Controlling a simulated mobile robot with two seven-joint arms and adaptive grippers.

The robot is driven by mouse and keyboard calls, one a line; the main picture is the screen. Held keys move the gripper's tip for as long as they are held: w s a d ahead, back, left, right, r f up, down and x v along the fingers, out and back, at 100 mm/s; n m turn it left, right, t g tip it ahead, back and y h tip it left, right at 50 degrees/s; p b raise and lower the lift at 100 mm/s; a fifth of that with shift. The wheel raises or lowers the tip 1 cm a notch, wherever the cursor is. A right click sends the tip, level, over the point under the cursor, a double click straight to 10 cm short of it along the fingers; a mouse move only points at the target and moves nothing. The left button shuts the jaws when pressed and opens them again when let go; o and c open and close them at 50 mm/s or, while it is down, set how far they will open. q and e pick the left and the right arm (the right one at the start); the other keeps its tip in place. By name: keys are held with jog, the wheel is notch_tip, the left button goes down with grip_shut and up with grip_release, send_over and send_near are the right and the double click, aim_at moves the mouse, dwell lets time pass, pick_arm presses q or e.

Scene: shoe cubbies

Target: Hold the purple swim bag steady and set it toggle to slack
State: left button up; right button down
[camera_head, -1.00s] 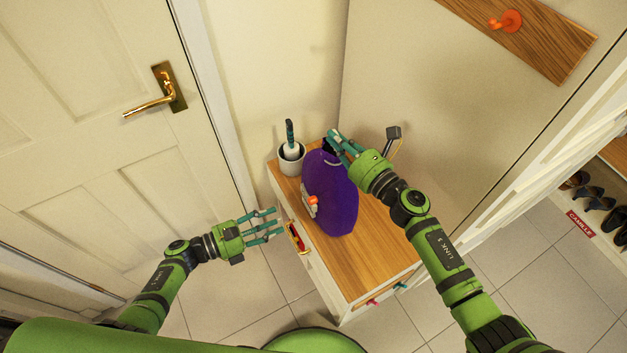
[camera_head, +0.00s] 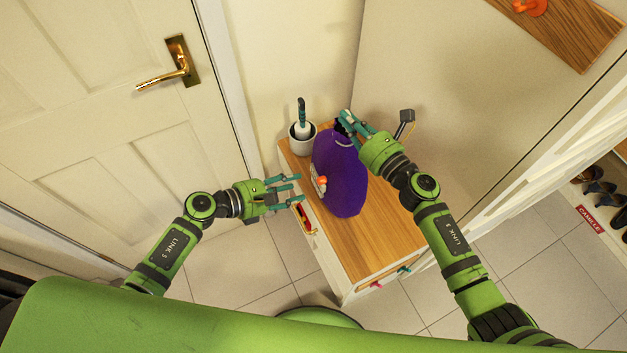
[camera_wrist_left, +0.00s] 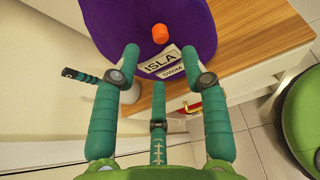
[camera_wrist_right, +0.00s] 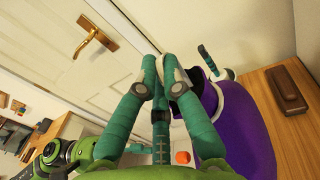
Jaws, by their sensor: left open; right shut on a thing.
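The purple swim bag (camera_head: 342,180) stands on the wooden top of a small cabinet. Its white label reading "ISLA SWIM" (camera_wrist_left: 163,63) and the orange toggle (camera_wrist_left: 160,34) face my left gripper; the toggle also shows in the right wrist view (camera_wrist_right: 183,157). My right gripper (camera_head: 346,122) is shut on the bag's dark gathered neck at the top, which its fingers mostly hide. My left gripper (camera_head: 298,188) is open and empty, with its fingers pointing at the label and toggle from the left, a short gap away. The toggle's setting cannot be told.
A white cup (camera_head: 302,138) holding a teal-handled brush stands behind the bag. A brown box-like object (camera_wrist_right: 286,90) lies on the cabinet top (camera_head: 378,245). The white door (camera_head: 90,130) with brass handle is at left. Shoes (camera_head: 602,190) sit in cubbies at right.

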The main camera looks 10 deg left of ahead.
aim_at(318, 182)
pick_arm(q)
jog(key=x, duration=0.7)
grip_shut()
jog(key=shift+s, duration=0.1)
